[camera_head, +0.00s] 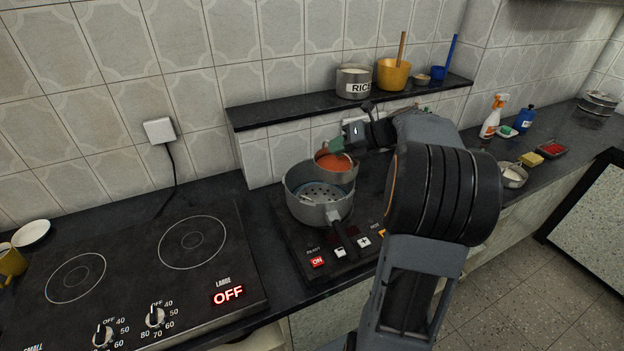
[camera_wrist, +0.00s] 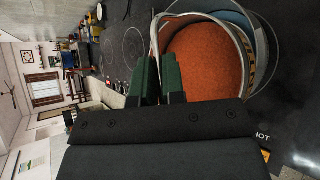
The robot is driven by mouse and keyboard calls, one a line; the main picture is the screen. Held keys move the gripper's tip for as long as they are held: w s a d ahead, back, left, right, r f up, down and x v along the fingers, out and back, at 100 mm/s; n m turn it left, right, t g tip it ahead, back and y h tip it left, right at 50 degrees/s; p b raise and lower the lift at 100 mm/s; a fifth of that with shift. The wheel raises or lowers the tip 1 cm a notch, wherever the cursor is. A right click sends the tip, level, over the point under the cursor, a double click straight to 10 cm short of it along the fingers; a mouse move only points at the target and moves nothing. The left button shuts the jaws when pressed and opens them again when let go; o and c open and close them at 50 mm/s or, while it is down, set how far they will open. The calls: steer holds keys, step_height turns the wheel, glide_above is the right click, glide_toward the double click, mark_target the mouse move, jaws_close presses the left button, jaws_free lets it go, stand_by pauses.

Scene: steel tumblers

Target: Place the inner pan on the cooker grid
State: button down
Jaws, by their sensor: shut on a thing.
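The inner pan (camera_head: 338,178) is a small metal pan with orange-red contents. My gripper (camera_head: 340,146) is shut on its rim and wall, and the green fingers also show in the wrist view (camera_wrist: 158,78). The pan looks level and overlaps the back right of the larger cooker pot (camera_head: 313,211). The perforated cooker grid (camera_head: 320,192) shows inside the pot, with bluish water around it, and is partly hidden by the pan. The wrist view shows the pan's contents (camera_wrist: 205,62) close up, with the pot's rim beyond. I cannot tell the exact height of the pan above the grid.
The pot stands on a black cooker base with a lit ON button (camera_head: 317,262), its handle toward the front. A hob (camera_head: 130,275) marked OFF is at left.

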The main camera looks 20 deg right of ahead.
steer(key=w+a+f, duration=0.1)
steer(key=a+f, duration=0.1)
steer(key=f, duration=0.1)
steer(key=w+a+f+b, duration=0.1)
steer(key=a+f, duration=0.1)
steer(key=f, duration=0.1)
steer(key=w+a+f, duration=0.1)
steer(key=a+f, duration=0.1)
steer(key=f, duration=0.2)
steer(key=shift+w+b, duration=0.25)
steer(key=shift+b, duration=0.15)
steer(key=c, duration=1.2)
jaws_free()
steer(key=shift+s+r, duration=0.1)
steer(key=p+v, duration=0.1)
steer(key=v, duration=1)
steer(key=shift+s+d+r, duration=0.2)
steer(key=shift+d, duration=0.1)
